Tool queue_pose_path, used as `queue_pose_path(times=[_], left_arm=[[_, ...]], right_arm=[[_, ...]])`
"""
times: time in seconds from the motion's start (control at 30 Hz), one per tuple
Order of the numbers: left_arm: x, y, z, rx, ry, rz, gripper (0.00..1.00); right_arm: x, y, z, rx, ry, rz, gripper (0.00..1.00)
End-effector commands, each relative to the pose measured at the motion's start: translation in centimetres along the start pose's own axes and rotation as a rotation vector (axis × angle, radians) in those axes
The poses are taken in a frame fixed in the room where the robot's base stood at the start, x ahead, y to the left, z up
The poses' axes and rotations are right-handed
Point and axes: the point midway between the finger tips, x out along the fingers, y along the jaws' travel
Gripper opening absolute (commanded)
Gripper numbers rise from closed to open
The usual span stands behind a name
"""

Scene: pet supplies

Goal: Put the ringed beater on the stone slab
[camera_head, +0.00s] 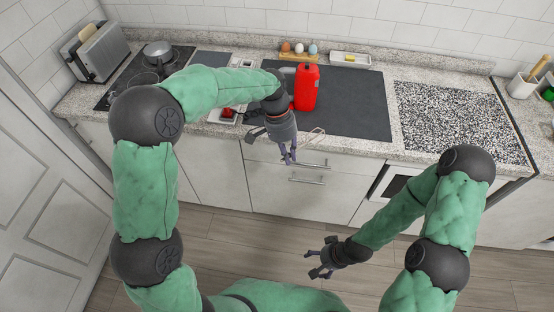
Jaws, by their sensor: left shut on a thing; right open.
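My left gripper (289,158) is in front of the counter edge, pointing down, with its fingers shut on a thin thing. The pale wire loops of the ringed beater (315,133) show just right of these fingers, in front of the counter edge; the rest of it is hidden or too small to make out. A speckled black-and-white stone slab (455,115) lies flat on the counter at the right, bare on top. My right gripper (317,264) is open and empty, low over the floor, well away from the counter.
A red canister-like container (306,88) stands on a dark flat mat (355,105) near my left wrist. Eggs in a wooden holder (298,54) and a white butter dish (350,59) are behind it. A toaster (97,51) and hob (128,80) are left; a utensil crock (522,86) is right.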

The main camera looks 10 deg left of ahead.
Motion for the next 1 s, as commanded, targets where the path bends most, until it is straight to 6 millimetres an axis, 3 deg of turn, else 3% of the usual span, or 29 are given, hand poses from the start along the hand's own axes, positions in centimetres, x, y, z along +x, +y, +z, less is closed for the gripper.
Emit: queue_pose_path(times=[0.17, 0.27, 0.57, 0.77, 1.0], left_arm=[[-0.3, 0.4, -0.4, 0.022, -0.006, -0.001, 0.00], [-0.3, 0.3, -0.4, 0.022, -0.006, 0.000, 0.00], [-0.3, 0.3, -0.4, 0.020, -0.005, 0.000, 0.00], [-0.3, 0.3, -0.4, 0.019, -0.005, 0.000, 0.00], [-0.3, 0.3, -0.4, 0.019, -0.005, 0.000, 0.00]], right_arm=[[0.1, -0.1, -1.3, -0.055, 0.002, 0.000, 0.83], [0.0, -0.5, -3.4, -0.159, 0.000, 0.000, 0.83], [-2.3, -2.7, -13.3, -0.672, -0.018, -0.009, 0.83], [-6.2, -4.9, -19.6, -1.031, -0.027, -0.024, 0.83], [-12.9, -7.9, -25.8, -1.463, -0.032, -0.049, 0.83]])
